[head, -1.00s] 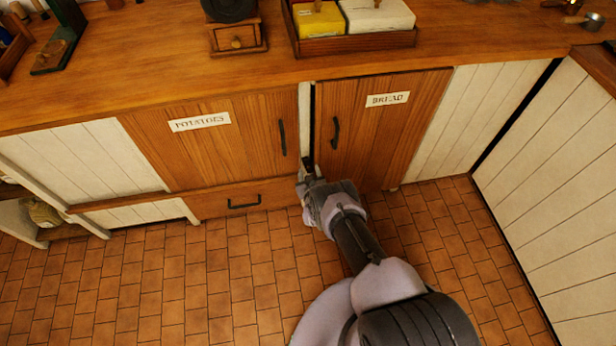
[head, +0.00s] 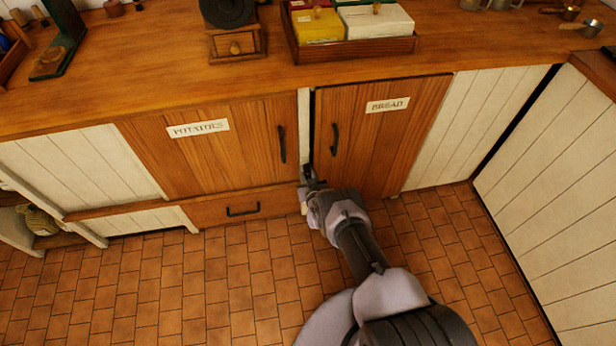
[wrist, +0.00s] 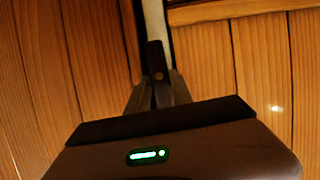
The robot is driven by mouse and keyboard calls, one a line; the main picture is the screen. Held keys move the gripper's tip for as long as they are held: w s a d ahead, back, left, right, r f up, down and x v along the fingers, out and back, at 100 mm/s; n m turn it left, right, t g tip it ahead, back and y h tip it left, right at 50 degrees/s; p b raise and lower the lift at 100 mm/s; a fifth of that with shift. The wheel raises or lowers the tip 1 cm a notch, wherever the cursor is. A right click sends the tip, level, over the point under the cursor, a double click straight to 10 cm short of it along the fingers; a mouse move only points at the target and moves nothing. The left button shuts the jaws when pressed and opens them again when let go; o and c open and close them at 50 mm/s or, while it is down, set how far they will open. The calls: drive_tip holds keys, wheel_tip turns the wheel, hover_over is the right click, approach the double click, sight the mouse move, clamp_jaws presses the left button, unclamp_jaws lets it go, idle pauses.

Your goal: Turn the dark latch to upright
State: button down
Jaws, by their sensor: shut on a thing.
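The dark latch (wrist: 154,58) shows in the wrist view as a short dark brown piece with a brass-coloured screw near its lower end. It lies roughly in line with the white post (wrist: 156,18) behind it, close to upright in that view. My gripper (wrist: 158,97) is shut on the latch's lower end. In the head view my gripper (head: 309,178) is low at the white post between the potatoes door (head: 225,160) and the bread door (head: 375,135). The latch is small and mostly hidden there by my gripper.
The doors carry black handles, one (head: 334,140) just above right of my gripper. A drawer (head: 215,208) is below left. The counter (head: 150,75) above holds a tray (head: 350,52) of boxes and a grinder (head: 237,45). The tiled floor (head: 180,290) is clear.

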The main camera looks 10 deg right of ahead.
drive_tip(key=shift+m, duration=0.3)
drive_tip(key=c, duration=1.1)
unclamp_jaws()
drive_tip(key=shift+d, duration=0.1)
drive_tip(key=p+v, duration=1.1)
drive_tip(key=v, duration=0.6)
drive_tip(key=shift+s+d+r+p, duration=0.1)
drive_tip(key=shift+s+p, duration=0.1)
drive_tip(key=shift+p, duration=0.15)
drive_tip(key=shift+s, duration=0.1)
